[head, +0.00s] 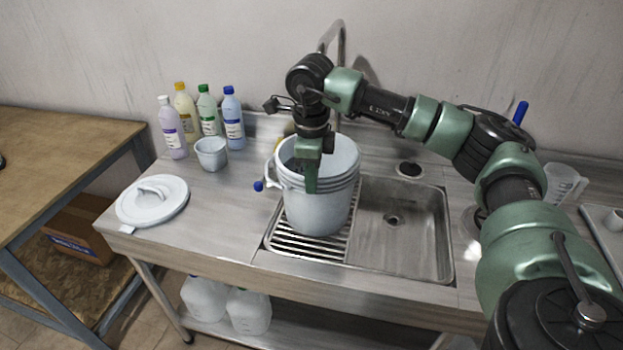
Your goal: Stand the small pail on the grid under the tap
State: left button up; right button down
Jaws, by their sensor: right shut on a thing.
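The pail (320,212) is a pale grey-white bucket with ridges below its rim, upright at the left end of the sink. It is over the slatted grid (285,245); I cannot tell whether its base touches the slats. My right gripper (311,188) points down and is shut on the pail's near rim, one finger showing outside the wall. The metal tap (341,42) rises behind, its neck partly hidden by my right arm. My left gripper is out of view.
A white lid (152,201), a small grey pot (211,153) and several bottles (233,118) stand left of the sink. The basin (400,235) right of the grid is empty. A clear measuring jug (564,183) stands at the right. White jugs (248,311) sit below.

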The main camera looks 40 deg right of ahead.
jog(key=shift+f+b, duration=0.3)
jog(key=shift+f, duration=0.2)
jog(key=c, duration=1.5)
grip_release()
jog(key=shift+r, duration=0.1)
jog(key=shift+o, duration=0.2)
